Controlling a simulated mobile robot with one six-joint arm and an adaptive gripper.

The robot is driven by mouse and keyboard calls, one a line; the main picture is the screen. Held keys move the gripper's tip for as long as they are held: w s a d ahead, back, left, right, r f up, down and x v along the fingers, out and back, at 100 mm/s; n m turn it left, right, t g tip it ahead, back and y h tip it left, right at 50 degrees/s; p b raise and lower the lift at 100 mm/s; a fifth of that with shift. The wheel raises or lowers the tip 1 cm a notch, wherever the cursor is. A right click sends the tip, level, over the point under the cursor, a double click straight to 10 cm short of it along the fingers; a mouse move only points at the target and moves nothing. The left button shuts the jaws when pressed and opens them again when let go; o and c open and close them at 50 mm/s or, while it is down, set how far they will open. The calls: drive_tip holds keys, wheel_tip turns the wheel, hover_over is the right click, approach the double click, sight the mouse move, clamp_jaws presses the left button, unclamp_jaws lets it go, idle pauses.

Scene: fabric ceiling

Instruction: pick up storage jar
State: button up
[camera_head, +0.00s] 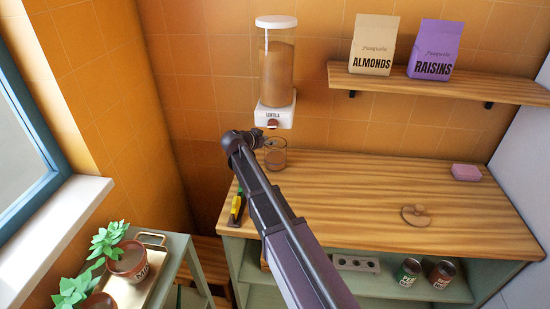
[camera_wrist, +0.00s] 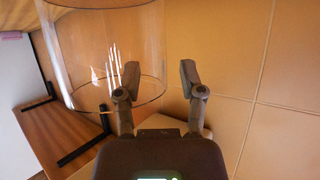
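The storage jar seems to be the clear glass jar (camera_head: 275,157) with brown contents, upright on the wooden counter under the lentil dispenser. My gripper (camera_head: 258,138) is at the jar's upper left side in the head view, its fingers small and dark there. In the wrist view, which looks upside down, the clear glass (camera_wrist: 95,50) fills the upper left with its round rim lowest. My gripper (camera_wrist: 160,74) shows two parted fingers. The left finger overlaps the glass and the right one lies just right of it. I cannot tell whether they touch it.
The dispenser (camera_head: 276,75) hangs on the wall above the jar. A round wooden lid (camera_head: 416,215) and a pink block (camera_head: 466,172) lie on the counter (camera_head: 350,190). A yellow and green item (camera_head: 237,208) is near its left edge. A shelf (camera_head: 440,84) holds two bags.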

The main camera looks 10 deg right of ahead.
clamp_jaws()
drive_tip(key=shift+r, duration=0.15)
